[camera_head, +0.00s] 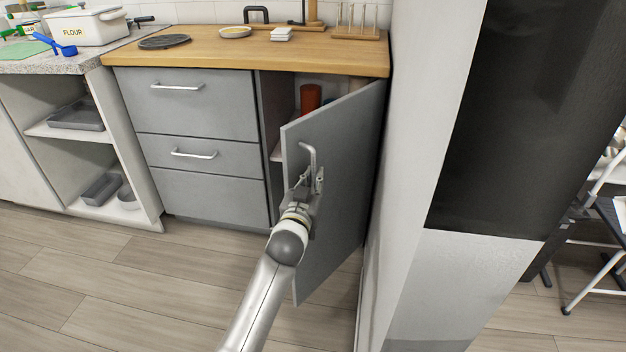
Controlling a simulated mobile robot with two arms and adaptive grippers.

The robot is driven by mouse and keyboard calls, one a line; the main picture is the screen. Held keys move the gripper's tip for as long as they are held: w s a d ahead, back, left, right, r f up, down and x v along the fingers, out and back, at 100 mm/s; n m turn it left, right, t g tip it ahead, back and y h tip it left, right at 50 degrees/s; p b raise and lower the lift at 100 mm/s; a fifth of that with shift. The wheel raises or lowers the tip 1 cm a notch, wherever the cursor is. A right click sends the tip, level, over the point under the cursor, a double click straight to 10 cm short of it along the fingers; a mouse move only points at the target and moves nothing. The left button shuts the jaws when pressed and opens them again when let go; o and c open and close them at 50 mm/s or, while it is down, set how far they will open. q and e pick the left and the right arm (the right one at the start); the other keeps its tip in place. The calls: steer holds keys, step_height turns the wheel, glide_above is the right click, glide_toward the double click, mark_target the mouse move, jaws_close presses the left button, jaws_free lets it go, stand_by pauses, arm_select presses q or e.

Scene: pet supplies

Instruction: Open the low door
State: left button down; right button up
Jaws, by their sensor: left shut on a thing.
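The low door (337,240) is a grey cabinet door under the wooden counter. It stands partly open, swung out towards me, with its hinge side at the right by the white wall. Its metal handle (309,152) is on the outer face near the free edge. My left gripper (307,182) is at the handle and shut on it; the arm covers part of the door's lower face. Inside the cabinet a red-brown cylinder (311,98) shows on a shelf. My right gripper is not in view.
Grey drawers (195,100) with bar handles stand left of the opening. An open shelf unit (75,128) with trays is further left. A white and black column (440,180) stands close to the right of the door. The wood floor (130,280) in front is clear.

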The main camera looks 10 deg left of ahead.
arm_select(q)
steer(key=shift+r, duration=0.1)
stand_by(0.3)
steer(key=c, duration=1.5)
jaws_free()
steer(key=shift+s, duration=0.1)
steer(key=s, duration=0.8)
steer(key=s+a, duration=0.1)
steer(key=s, duration=0.3)
steer(key=shift+a, duration=0.1)
